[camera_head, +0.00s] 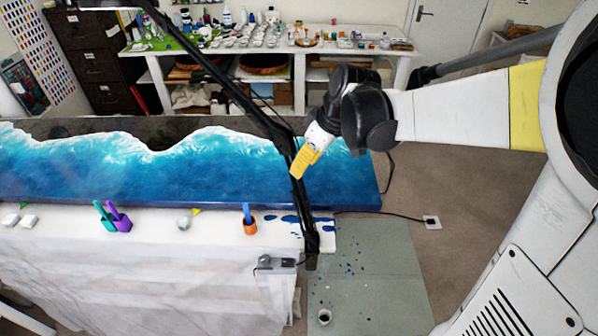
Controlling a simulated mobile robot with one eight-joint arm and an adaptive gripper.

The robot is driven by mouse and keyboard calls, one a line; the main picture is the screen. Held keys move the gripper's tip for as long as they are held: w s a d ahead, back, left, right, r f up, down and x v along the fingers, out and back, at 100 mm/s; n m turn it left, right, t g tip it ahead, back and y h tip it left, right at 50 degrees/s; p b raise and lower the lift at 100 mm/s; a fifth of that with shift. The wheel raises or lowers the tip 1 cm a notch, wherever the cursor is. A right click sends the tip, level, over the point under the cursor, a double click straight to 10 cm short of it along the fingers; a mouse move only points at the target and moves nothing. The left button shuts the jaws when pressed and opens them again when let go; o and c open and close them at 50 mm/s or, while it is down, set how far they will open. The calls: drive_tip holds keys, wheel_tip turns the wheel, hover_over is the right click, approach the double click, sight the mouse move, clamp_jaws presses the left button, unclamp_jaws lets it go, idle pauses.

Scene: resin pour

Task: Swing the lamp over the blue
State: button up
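The lamp (225,88) has a black jointed arm. It rises from the front right of the table, bends just above my gripper and runs to the upper left. Its far end is cut off by the top edge, so I cannot see the lamp's head fully. The blue (210,175) is a glossy resin panel with white foam-like edges and a dark strip behind, lying on the covered table. My gripper (303,163), with yellow fingers, is at the lamp's lower arm, just below the bend. The fingers overlap the arm in this view; whether they are closed around it cannot be told.
Green and purple cups (118,224), a small round ball (184,223) and an orange cup (249,226) stand along the white front edge (150,250). A spotted grey mat (375,270) lies on the floor, a cord (385,215) beside it. A cluttered bench (300,48) stands behind.

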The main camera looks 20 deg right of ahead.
drive_tip(key=v, duration=0.7)
drive_tip(key=s+f+m+t+h+b, duration=0.1)
drive_tip(key=s+f+m+t+b, duration=0.1)
drive_tip(key=s+f+b, duration=0.5)
drive_tip(key=s+a+f+m+t+h+b, duration=0.1)
drive_tip(key=s+f+m+b, duration=0.4)
drive_tip(key=f+b, duration=0.9)
drive_tip(key=s+f+h, duration=0.1)
drive_tip(key=s+f, duration=0.1)
drive_tip(key=s, duration=0.1)
drive_tip(key=shift+m+t, duration=0.3)
drive_tip(key=shift+t, duration=0.1)
